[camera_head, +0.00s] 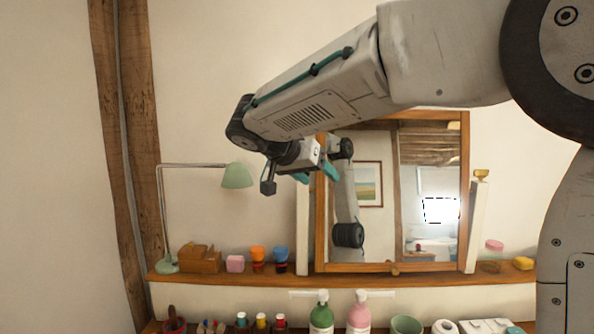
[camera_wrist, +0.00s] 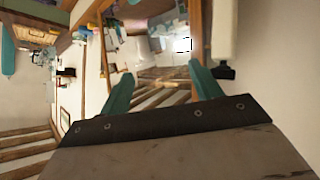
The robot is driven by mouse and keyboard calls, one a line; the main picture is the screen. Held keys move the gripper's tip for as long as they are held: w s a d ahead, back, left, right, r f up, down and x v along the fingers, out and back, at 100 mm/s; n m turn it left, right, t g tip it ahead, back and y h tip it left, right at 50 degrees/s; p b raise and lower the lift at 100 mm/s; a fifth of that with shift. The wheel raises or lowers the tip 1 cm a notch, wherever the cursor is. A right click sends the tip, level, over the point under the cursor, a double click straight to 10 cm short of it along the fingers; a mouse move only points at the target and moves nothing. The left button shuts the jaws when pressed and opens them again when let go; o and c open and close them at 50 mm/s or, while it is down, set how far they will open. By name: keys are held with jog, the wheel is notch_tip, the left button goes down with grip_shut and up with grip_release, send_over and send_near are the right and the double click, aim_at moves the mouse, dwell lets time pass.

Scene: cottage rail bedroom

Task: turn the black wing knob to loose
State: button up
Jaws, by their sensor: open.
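My gripper (camera_head: 316,176) is open and empty, with its two teal fingers apart in front of the mirror's upper left corner. In the wrist view the spread fingers (camera_wrist: 162,80) frame part of the mirror. A black piece (camera_wrist: 225,72), likely the black wing knob, sits at the end of a white post, just right of the right finger and outside the jaws. Its wings and setting cannot be made out. I cannot pick out the knob in the head view; my gripper covers the top of the left white post (camera_head: 303,225).
The wood-framed mirror (camera_head: 321,235) stands on a shelf (camera_head: 225,279) between white posts; it reflects my arm. A green lamp (camera_head: 238,176), wooden box (camera_head: 199,259) and cups stand left. Bottles (camera_head: 359,315) stand below.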

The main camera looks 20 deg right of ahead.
jog(key=w+a+r+m+t+h, duration=0.2)
jog(key=w+a, duration=0.4)
jog(key=w, duration=0.2)
jog(key=x, duration=0.7)
jog(key=shift+w+f, duration=0.25)
jog(key=shift+w, duration=0.3)
jog(key=shift+t, duration=0.3)
